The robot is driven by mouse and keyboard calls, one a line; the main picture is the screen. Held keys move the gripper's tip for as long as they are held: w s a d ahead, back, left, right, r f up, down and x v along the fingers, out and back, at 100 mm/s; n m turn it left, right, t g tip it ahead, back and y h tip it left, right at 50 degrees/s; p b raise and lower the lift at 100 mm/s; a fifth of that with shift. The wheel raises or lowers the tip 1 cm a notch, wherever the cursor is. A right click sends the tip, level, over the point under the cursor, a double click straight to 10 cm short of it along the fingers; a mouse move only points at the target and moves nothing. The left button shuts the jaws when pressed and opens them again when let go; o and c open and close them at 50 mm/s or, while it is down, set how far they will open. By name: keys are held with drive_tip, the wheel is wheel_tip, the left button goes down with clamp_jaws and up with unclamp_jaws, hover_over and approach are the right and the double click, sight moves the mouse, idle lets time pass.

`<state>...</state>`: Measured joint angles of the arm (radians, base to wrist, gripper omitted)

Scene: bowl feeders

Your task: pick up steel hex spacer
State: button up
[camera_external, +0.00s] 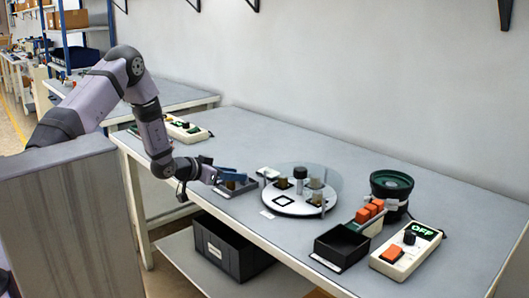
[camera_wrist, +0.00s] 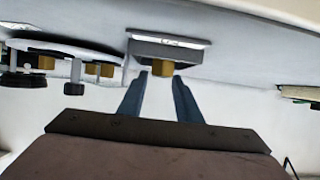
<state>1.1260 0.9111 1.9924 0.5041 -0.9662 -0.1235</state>
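My gripper (camera_external: 236,175) is at the left of the table, low over a small dark grey tray (camera_external: 223,193). In the wrist view my gripper (camera_wrist: 161,78) shows two blue fingers spread apart with a clear gap. A yellow-brass block (camera_wrist: 162,68) shows between the fingertips, at the edge of the grey tray (camera_wrist: 190,54); nothing is clearly gripped. In the external view brass-coloured pieces (camera_external: 231,185) show in the tray, partly hidden by the fingers. No piece can be told for certain as a steel hex spacer.
A round white disc (camera_external: 296,207) with several brass-coloured blocks and a dark-topped post stands right of the tray. Farther right are a black bin (camera_external: 341,248), orange blocks (camera_external: 370,210), a dark green-rimmed bowl feeder (camera_external: 391,184) and a control box (camera_external: 406,253) reading OFF.

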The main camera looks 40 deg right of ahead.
drive_tip(key=shift+x, duration=1.35)
drive_tip(key=shift+r, duration=0.1)
clamp_jaws()
drive_tip(key=shift+r, duration=0.2)
wheel_tip(320, 180, up, 10)
drive_tip(key=b, duration=0.1)
drive_tip(key=shift+f, duration=0.2)
